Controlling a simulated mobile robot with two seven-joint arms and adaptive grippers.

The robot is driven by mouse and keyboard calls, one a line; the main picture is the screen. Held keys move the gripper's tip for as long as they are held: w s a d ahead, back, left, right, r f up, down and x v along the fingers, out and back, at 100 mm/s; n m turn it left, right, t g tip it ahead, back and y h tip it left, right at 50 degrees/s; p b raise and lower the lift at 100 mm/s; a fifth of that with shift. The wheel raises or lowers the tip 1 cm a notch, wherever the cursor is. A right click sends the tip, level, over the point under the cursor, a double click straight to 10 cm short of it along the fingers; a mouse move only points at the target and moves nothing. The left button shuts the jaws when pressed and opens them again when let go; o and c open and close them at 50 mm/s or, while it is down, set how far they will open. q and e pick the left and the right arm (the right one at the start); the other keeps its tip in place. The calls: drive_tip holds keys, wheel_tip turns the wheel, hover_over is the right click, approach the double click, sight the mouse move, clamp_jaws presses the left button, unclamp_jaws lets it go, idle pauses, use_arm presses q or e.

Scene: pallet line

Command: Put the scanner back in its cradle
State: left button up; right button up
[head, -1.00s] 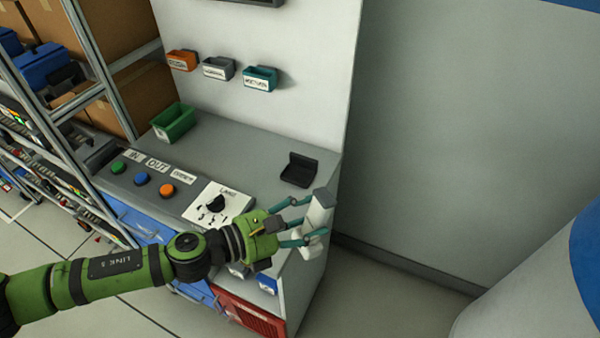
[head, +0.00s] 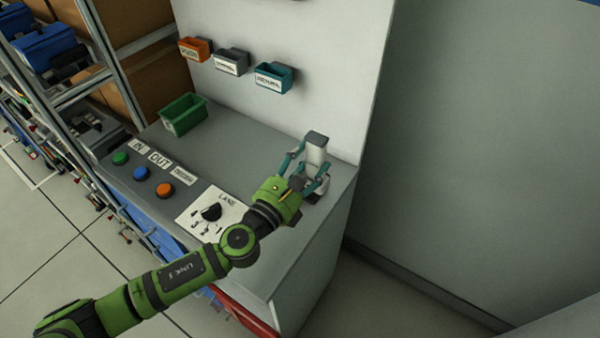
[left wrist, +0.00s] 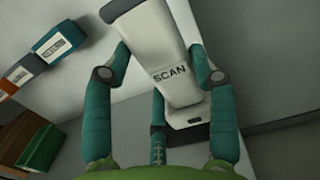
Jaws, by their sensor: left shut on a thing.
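The white scanner (head: 315,153) with a dark grey top stands roughly upright at the right end of the counter. My left gripper (head: 307,168) is shut on it, with teal fingers on both sides of its body. In the left wrist view the scanner (left wrist: 160,50) shows its "SCAN" lettering between the fingers. The black cradle (head: 314,198) shows only as a dark patch below the scanner, mostly hidden by it and the gripper. I cannot tell whether the scanner touches or sits in the cradle. My right gripper is not in view.
The counter (head: 235,150) has a green bin (head: 183,115) at its back left. Orange, grey and teal bins (head: 273,78) hang on the back panel. Shelving is at left; open floor lies right.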

use_arm(q)
drive_tip(key=w+f+b, duration=0.1)
drive_tip(key=f, duration=0.1)
drive_tip(key=w+a+f+b, duration=0.1)
drive_tip(key=f, duration=0.1)
drive_tip(key=w+f+b, duration=0.1)
drive_tip(key=w, duration=0.1)
drive_tip(key=shift+a+f, duration=0.3)
drive_tip(key=shift+f, duration=0.1)
drive_tip(key=shift+w+f+b, duration=0.1)
drive_tip(key=shift+f+b, duration=0.35)
drive_tip(key=shift+f, duration=0.15)
drive_tip(key=o, duration=1.5)
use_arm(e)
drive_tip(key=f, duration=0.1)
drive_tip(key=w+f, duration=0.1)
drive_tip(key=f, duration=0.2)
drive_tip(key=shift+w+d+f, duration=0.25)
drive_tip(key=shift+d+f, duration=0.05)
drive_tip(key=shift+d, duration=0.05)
